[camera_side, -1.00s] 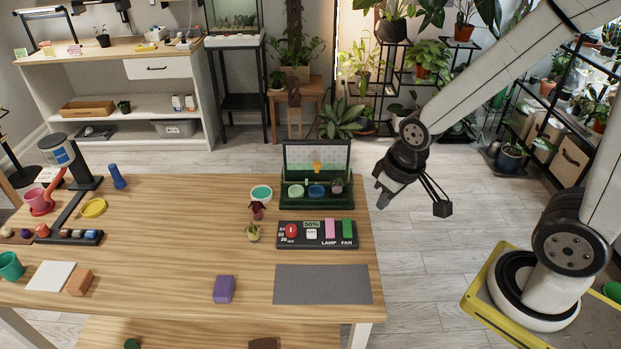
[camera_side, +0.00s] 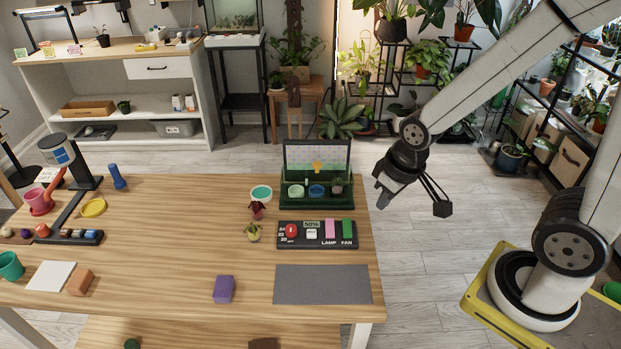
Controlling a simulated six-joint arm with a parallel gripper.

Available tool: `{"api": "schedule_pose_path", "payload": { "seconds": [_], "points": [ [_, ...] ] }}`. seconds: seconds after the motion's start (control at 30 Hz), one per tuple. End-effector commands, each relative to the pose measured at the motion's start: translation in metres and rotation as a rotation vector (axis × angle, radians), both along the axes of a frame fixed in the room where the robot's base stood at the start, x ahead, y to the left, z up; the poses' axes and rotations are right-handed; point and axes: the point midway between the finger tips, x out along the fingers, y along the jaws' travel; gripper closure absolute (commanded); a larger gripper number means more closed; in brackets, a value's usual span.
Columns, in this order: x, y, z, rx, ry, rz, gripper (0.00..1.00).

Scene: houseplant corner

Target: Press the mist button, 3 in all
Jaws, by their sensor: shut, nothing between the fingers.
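The black control panel (camera_side: 285,242) lies on the right part of the wooden table. It has a small green display (camera_side: 311,224) that seems to read 50%, and under it a white button (camera_side: 311,234). The button's lettering is too small to read; it may be the mist button. A red knob (camera_side: 291,231) is at its left, a pink LAMP switch (camera_side: 330,229) and a green FAN switch (camera_side: 347,229) at its right. My gripper (camera_side: 380,202) is shut and empty, in the air to the right of the panel, apart from it.
A dark green open case (camera_side: 317,200) with small pots stands behind the panel. A grey mat (camera_side: 322,285) lies in front, a purple block (camera_side: 223,289) nearby. The table's middle is clear.

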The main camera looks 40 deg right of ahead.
Motion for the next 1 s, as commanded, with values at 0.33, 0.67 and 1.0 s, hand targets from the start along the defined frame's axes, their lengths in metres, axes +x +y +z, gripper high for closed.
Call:
{"api": "schedule_pose_path", "payload": {
  "seconds": [0.33, 0.67, 1.0],
  "points": [
    [0.006, -0.001, -0.002, -0.002, -0.014, -0.013, 1.00],
    [0.046, -0.009, -0.017, 0.004, -0.122, -0.100, 1.00],
    [0.105, -0.010, -0.044, 0.104, -0.294, -0.213, 1.00]
  ]
}}
